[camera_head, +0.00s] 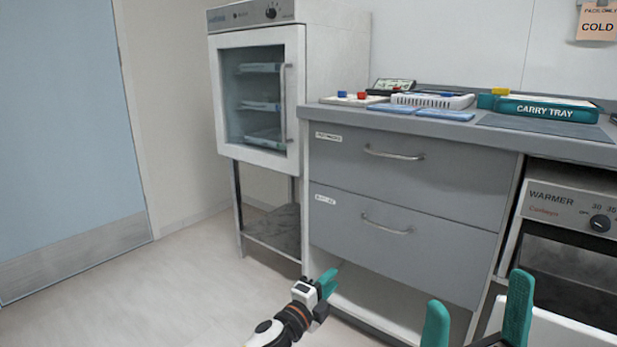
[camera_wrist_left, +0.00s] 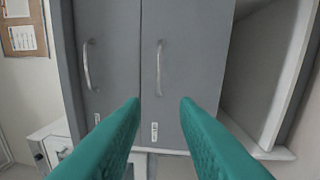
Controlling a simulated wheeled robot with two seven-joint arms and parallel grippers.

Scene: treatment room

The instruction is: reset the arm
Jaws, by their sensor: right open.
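My left gripper (camera_head: 327,284) is in front of the grey drawer cabinet (camera_head: 408,225), low near its open bottom shelf. In the left wrist view its two teal fingers (camera_wrist_left: 161,104) are apart with nothing between them, facing the drawer fronts, which appear turned sideways. My right gripper (camera_head: 478,298) is at the lower right of the head view, its teal fingers wide apart and empty. It is in front of the cabinet's right end and the warmer (camera_head: 566,215).
Both drawers, the upper (camera_head: 405,170) and the lower (camera_head: 400,245), are shut. A glass-door cabinet (camera_head: 255,100) stands left on a frame. The counter (camera_head: 470,131) carries a carry tray (camera_head: 546,112), a white basket (camera_head: 432,100) and blue packs (camera_head: 445,114). Floor at left is clear.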

